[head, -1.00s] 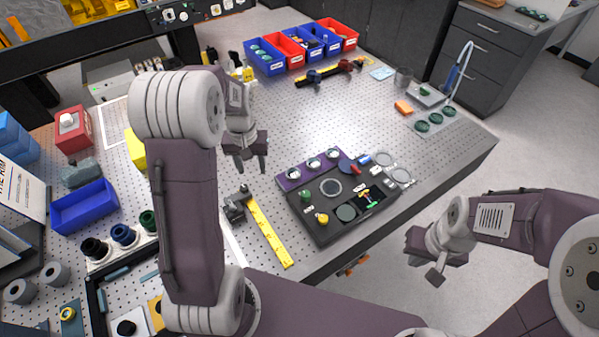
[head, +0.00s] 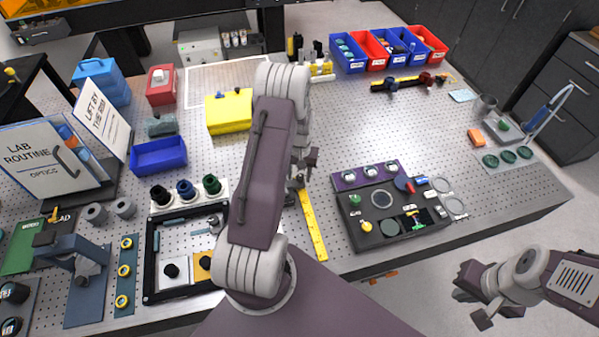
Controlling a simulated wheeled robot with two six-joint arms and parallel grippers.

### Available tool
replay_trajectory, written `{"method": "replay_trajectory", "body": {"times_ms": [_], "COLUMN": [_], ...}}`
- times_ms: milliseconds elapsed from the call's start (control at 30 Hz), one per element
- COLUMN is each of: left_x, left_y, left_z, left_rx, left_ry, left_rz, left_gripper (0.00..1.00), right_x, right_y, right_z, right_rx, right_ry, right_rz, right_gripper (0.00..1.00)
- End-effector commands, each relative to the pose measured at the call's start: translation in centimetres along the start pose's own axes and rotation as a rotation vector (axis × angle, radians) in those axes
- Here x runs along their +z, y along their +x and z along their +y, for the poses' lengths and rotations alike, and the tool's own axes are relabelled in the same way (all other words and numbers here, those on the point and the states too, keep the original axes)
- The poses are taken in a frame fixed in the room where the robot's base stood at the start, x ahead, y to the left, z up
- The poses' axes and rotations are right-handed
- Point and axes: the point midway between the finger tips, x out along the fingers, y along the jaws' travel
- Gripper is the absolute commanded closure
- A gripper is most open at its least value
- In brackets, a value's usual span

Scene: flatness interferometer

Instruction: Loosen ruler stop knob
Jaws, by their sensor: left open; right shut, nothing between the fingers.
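The yellow ruler (head: 313,228) lies on the perforated bench in the middle of the head view. The dark ruler stop (head: 291,191) sits at its far end, partly covered by my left arm, so I cannot make out its knob. My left gripper (head: 306,164) hangs just beyond the stop, close to it in the picture. It is open, but its fingers are partly hidden behind my arm, and I cannot tell whether they touch the stop. My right gripper (head: 480,305) is shut and empty, off the bench's front edge at the lower right.
A dark tray of optics (head: 375,240) lies right of the ruler. A black frame (head: 150,265) with parts and a holder with several dark knobs (head: 160,196) lie to the left. Blue and red bins (head: 372,58) stand at the back.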

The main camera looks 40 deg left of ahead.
Motion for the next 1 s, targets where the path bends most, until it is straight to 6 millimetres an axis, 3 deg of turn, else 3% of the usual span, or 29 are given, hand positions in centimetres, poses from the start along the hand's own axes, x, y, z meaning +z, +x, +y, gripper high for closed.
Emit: {"method": "replay_trajectory", "body": {"times_ms": [200, 400, 767, 1000], "left_x": [-0.04, -0.03, -0.03, -0.08], "left_y": [0.11, 0.09, 0.14, 0.2], "left_z": [0.02, 0.04, 0.03, 0.06], "left_rx": [0.0, 0.0, 0.0, 0.0], "left_ry": [0.0, 0.0, -0.034, -0.176], "left_rz": [0.002, 0.001, 0.001, -0.001], "left_gripper": [0.53, 1.0, 1.0, 1.0], "right_x": [0.01, 0.01, 0.02, 0.07], "right_y": [0.01, 0.02, 0.17, 0.65], "right_z": [0.0, 0.0, 0.01, 0.02], "right_rx": [0.0, 0.0, 0.0, 0.0], "right_ry": [0.0, 0.0, 0.0, 0.0], "right_rz": [0.0, 0.0, 0.0, 0.0], "right_gripper": [1.0, 1.0, 1.0, 1.0]}}
